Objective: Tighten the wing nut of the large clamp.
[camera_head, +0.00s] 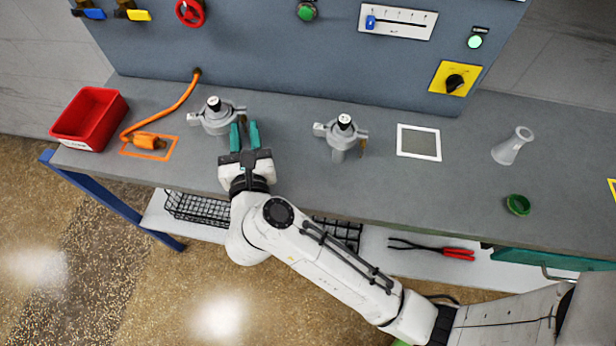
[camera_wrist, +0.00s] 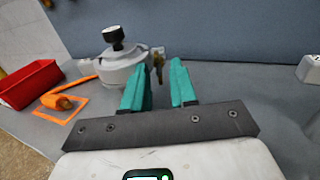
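The larger grey clamp (camera_head: 214,118) sits on the bench at the left, with a black-topped knob on it. It also shows in the wrist view (camera_wrist: 118,72). Its brass wing nut (camera_wrist: 158,64) is on the clamp's right side. My gripper (camera_head: 245,133) has two teal fingers, apart and empty, just to the right of the clamp. In the wrist view, my gripper (camera_wrist: 160,85) shows the wing nut in the gap between the fingertips, at or just beyond them. I cannot tell whether either finger touches it.
A smaller similar clamp (camera_head: 345,134) stands to the right. A red bin (camera_head: 92,118) and an orange connector (camera_head: 148,141) with its cable lie to the left. The blue-grey panel (camera_head: 300,60) rises behind. A grey cone (camera_head: 512,146) and green ring (camera_head: 518,205) stand further right.

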